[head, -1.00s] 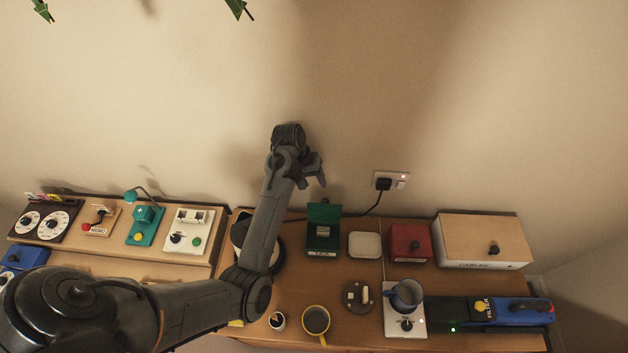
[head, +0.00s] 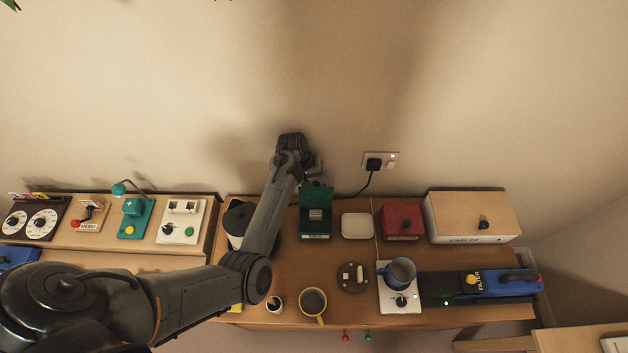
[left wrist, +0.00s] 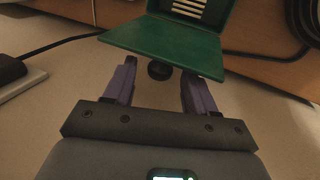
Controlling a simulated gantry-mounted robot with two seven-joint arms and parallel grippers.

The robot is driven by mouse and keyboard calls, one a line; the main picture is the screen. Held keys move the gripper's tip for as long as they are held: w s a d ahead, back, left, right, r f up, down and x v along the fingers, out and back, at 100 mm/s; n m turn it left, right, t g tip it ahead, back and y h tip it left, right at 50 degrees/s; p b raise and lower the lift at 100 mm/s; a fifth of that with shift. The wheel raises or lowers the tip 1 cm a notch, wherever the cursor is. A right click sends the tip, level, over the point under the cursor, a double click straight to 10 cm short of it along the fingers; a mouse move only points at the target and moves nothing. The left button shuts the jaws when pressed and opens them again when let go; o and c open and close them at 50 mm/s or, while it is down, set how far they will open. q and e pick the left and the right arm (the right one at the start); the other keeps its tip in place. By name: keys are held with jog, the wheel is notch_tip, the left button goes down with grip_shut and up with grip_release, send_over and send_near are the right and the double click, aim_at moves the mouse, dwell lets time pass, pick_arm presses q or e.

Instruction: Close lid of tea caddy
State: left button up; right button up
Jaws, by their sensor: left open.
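The tea caddy, as I take it, is a green box (head: 315,229) at the back of the desk. Its lid (head: 316,195) stands open, raised at the rear edge. In the left wrist view the lid (left wrist: 168,45) fills the top, with its dark round knob (left wrist: 159,70) facing me. My left gripper (head: 314,177) is behind and above the lid, close to the wall. Its fingers are open in the left wrist view (left wrist: 158,88), one on each side of the knob. I cannot tell whether they touch anything. My right gripper is not in view.
A white box (head: 357,226) and a red box (head: 400,222) stand right of the caddy. A dark canister (head: 237,220) is at its left, partly behind my arm. A wall socket (head: 381,160) with a plugged cable is near the gripper. Mugs stand in front.

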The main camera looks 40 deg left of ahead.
pick_arm(q)
jog(key=shift+f, duration=0.1)
jog(key=shift+c, duration=0.2)
grip_shut()
jog(key=shift+w, duration=0.1)
